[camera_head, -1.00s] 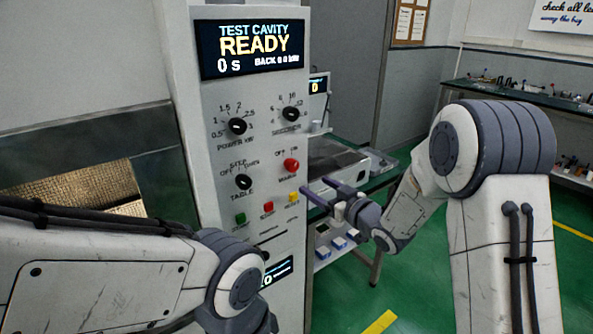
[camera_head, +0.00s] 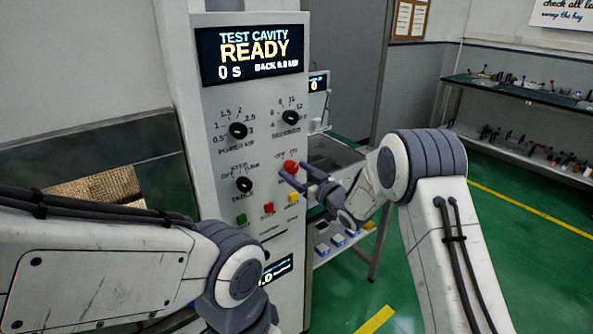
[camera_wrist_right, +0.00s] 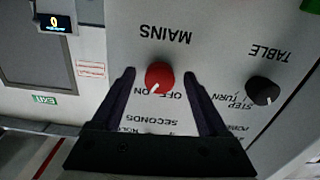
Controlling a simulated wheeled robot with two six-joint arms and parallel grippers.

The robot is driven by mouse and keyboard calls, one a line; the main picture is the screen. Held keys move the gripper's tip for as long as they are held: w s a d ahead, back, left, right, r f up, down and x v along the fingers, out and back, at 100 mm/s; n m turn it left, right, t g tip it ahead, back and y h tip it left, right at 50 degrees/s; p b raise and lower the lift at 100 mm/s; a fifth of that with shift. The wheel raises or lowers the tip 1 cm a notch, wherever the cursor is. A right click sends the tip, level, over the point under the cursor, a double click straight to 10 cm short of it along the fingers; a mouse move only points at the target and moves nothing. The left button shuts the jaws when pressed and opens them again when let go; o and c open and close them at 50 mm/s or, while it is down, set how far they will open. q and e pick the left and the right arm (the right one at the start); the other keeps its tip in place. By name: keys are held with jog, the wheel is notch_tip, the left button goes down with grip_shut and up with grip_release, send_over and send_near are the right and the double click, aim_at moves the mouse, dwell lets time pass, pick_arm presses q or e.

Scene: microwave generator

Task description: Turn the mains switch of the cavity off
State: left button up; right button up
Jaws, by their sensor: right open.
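The red round mains knob (camera_head: 290,167) sits on the grey control panel of the test cavity. In the right wrist view the knob (camera_wrist_right: 159,76) appears upside down under the label MAINS, and its white mark points toward ON. My right gripper (camera_head: 291,172) is at the panel in front of the knob. In the right wrist view my right gripper (camera_wrist_right: 160,75) is open, with one dark finger on each side of the knob. Gaps show between fingers and knob; the depth is hard to tell. My left gripper is out of view below.
The display (camera_head: 250,50) reads READY and 0 s. The black table knob (camera_head: 244,185) is left of the mains knob. Red (camera_head: 268,207), yellow (camera_head: 293,197) and green (camera_head: 241,219) buttons sit below. The black seconds knob (camera_head: 291,118) is above.

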grip_shut()
jog(key=shift+f+n+b, duration=0.1)
jog(key=shift+n+b, duration=0.2)
jog(key=shift+b, duration=0.35)
jog(key=n+b, duration=0.9)
jog(key=b, duration=0.4)
jog(key=shift+d+n+b, duration=0.1)
jog(key=shift+n+b, duration=1.2)
jog(key=shift+b, duration=0.05)
grip_release()
jog(key=shift+r, duration=0.2)
